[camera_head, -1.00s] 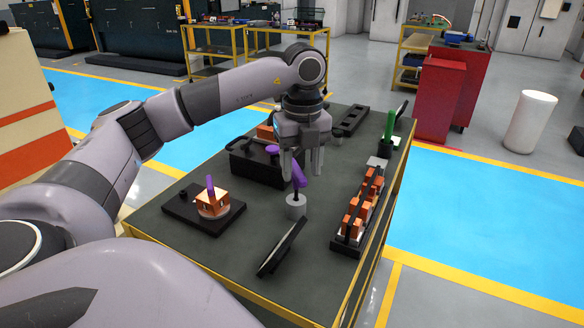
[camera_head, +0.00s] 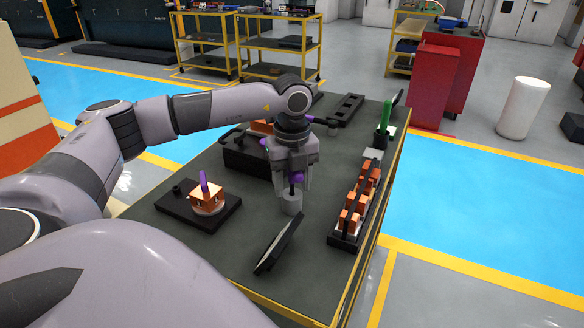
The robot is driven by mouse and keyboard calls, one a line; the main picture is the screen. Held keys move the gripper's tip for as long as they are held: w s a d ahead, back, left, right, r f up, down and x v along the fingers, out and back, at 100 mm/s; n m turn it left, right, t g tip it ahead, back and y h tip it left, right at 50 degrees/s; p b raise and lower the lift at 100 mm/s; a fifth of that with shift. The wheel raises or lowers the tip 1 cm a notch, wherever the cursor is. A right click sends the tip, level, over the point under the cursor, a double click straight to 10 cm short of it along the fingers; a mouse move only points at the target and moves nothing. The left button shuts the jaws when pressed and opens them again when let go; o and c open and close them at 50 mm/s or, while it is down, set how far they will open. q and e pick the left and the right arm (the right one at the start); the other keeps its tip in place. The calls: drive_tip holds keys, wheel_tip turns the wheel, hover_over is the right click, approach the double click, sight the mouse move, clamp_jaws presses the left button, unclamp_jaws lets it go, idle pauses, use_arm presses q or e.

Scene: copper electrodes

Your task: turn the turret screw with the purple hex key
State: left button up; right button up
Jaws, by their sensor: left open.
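A purple handle (camera_head: 295,177), likely the hex key, stands in a small grey cylindrical holder (camera_head: 292,204) near the middle of the table. My left gripper (camera_head: 291,184) points down over it, open, with its fingers on either side of the handle; I cannot tell whether they touch it. To the left, a copper block (camera_head: 206,196) sits on a round pale turret on a black base plate (camera_head: 173,205). A purple upright piece (camera_head: 204,181) shows at the block. The turret screw is too small to make out. My right gripper is not in view.
A black rack with several copper electrodes (camera_head: 346,225) stands along the right edge. A black tilted tablet (camera_head: 278,243) lies in front. A green handle (camera_head: 386,116) stands at the back right. Free table lies around the base plate.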

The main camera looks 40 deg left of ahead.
use_arm(q)
clamp_jaws()
drive_tip(key=shift+r, duration=0.1)
wheel_tip(320, 180, up, 14)
drive_tip(key=shift+w+r, duration=0.1)
drive_tip(key=shift+r, duration=0.1)
drive_tip(key=shift+r+p, duration=1.3)
drive_tip(key=shift+r, duration=1.45)
drive_tip(key=c, duration=0.5)
unclamp_jaws()
drive_tip(key=shift+c, duration=0.2)
clamp_jaws()
